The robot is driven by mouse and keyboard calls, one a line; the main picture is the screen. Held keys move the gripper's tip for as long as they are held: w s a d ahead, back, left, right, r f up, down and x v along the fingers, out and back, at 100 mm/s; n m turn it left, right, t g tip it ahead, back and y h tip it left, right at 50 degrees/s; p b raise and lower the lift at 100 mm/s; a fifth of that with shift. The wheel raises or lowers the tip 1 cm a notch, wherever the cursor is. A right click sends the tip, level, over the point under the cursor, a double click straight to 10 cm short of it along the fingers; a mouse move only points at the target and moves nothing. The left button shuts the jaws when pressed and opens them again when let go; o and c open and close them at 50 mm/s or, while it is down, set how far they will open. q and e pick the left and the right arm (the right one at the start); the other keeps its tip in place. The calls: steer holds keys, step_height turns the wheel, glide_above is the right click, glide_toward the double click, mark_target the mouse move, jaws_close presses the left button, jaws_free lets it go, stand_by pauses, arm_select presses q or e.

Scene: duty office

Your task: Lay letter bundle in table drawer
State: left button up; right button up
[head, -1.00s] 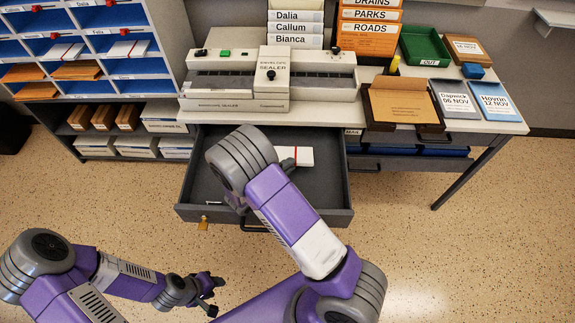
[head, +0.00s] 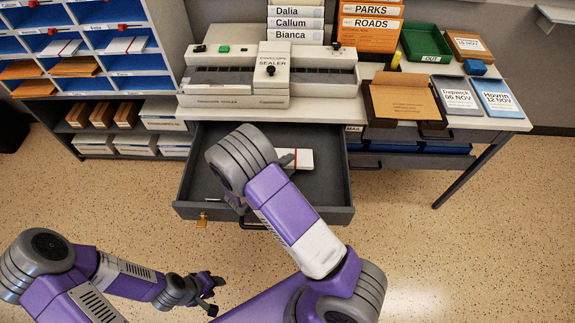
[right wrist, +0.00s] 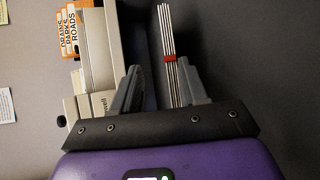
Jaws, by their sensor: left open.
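The letter bundle (head: 304,158) is a white stack of envelopes with a red band. In the head view it shows inside the pulled-out grey table drawer (head: 335,190), partly hidden by my right arm. The right wrist view shows the bundle (right wrist: 170,45) edge-on between the fingers of my right gripper (right wrist: 160,72). A gap shows on the bundle's left side, while the right finger is close to it. I cannot tell whether the bundle rests on the drawer floor.
An envelope sealer (head: 270,75) stands on the table above the drawer. A brown box (head: 405,100), a green tray (head: 425,44) and labelled cards stand to its right. A pigeonhole shelf (head: 85,60) is at the left.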

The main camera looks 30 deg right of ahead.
step_height(320, 180, up, 10)
steer(key=p, duration=0.3)
steer(key=shift+p, duration=0.35)
stand_by(0.5)
